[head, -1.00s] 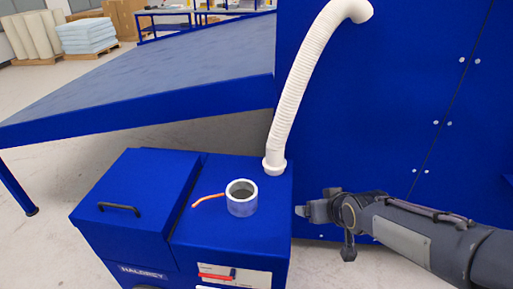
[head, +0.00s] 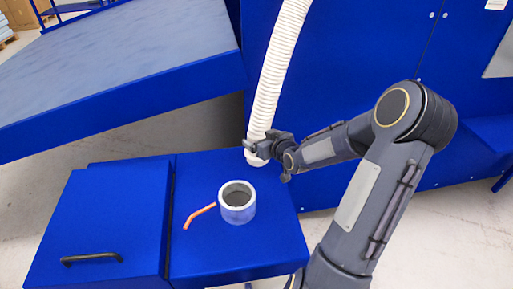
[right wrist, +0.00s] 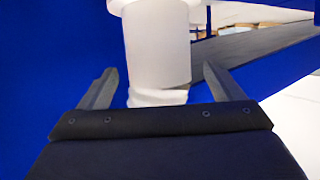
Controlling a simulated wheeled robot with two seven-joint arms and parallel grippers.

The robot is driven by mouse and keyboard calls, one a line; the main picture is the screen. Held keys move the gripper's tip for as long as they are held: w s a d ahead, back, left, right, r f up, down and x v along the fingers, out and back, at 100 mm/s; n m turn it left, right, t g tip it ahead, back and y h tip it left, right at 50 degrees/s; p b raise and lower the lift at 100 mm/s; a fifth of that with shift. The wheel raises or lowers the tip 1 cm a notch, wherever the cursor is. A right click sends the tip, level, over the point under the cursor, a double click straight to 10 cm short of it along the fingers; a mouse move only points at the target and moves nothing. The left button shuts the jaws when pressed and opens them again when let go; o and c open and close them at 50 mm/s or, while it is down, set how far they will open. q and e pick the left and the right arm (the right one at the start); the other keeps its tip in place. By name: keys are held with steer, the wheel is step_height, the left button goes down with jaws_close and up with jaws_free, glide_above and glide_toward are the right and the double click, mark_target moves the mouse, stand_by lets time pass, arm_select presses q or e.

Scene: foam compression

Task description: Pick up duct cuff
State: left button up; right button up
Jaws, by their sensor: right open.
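A white ribbed hose (head: 279,70) runs down to the top of the blue cabinet, and its lower end, the white duct cuff (head: 254,159), is partly hidden by my right gripper (head: 257,148). In the right wrist view the smooth white cuff (right wrist: 157,50) stands between the two open fingers of my right gripper (right wrist: 161,76). A gap shows on each side, more clearly at the right finger. I cannot tell whether either finger touches it. My left gripper is not in view.
A grey-white open ring (head: 237,203) with an orange handle (head: 199,214) beside it is on the blue cabinet (head: 205,257), in front of the cuff. A black handle (head: 91,258) is on the cabinet's left part. A sloping blue table (head: 110,80) lies behind left. A tall blue wall (head: 370,60) stands behind.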

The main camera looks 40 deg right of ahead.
steer(key=shift+x, duration=1.35)
steer(key=c, duration=1.2)
steer(key=shift+r, duration=0.1)
